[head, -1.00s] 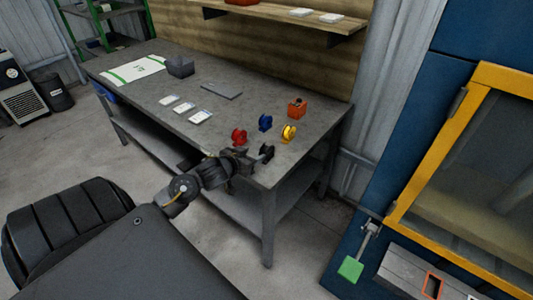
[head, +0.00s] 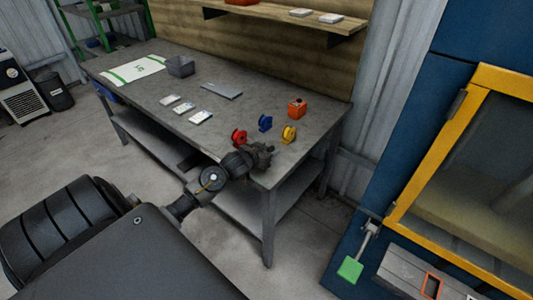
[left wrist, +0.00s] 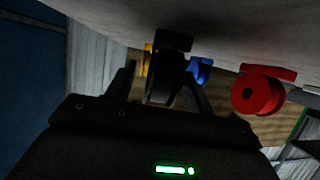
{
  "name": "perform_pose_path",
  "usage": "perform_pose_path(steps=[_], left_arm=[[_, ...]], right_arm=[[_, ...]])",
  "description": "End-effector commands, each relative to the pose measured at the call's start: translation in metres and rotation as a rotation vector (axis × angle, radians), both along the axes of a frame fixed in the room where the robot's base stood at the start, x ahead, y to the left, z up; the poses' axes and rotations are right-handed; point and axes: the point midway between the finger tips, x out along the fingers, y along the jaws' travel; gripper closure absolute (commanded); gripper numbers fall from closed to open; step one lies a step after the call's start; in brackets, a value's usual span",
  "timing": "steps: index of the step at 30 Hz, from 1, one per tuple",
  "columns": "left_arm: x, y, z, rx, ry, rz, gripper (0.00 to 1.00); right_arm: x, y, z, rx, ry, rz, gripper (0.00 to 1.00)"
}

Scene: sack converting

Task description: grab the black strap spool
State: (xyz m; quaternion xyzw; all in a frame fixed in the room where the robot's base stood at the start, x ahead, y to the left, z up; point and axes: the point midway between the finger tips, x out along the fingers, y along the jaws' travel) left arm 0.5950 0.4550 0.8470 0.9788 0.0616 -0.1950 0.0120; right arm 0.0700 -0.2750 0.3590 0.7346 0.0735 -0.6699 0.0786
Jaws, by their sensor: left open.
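The black strap spool (left wrist: 166,72) shows in the left wrist view between the two fingers of my left gripper (left wrist: 163,88). The fingers are open, one on each side of it; I cannot tell whether either touches it. In the head view my left gripper (head: 262,154) is at the front right of the table, and the dark spool there is hard to tell apart from the gripper. My right gripper is not in view.
A red spool (head: 239,136), blue spool (head: 265,123) and yellow spool (head: 289,133) stand close by on the grey table (head: 225,115). The red one also shows in the left wrist view (left wrist: 258,94). An orange box (head: 297,109) stands behind. White cards lie further left.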

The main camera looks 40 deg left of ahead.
Motion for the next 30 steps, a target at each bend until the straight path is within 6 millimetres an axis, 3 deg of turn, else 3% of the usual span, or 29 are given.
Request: perform_pose_path(steps=[4,15,23,30], left_arm=[[0.000,0.000,0.000,0.000,0.000,-0.001,0.49],[0.000,0.000,0.000,0.000,0.000,0.000,0.96],[0.000,0.000,0.002,0.000,-0.001,0.000,0.96],[0.000,0.000,0.023,0.001,-0.005,-0.002,0.96]], right_arm=[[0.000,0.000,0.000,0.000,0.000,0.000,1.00],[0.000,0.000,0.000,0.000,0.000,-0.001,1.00],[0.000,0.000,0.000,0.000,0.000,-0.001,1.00],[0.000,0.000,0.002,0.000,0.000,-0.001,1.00]])
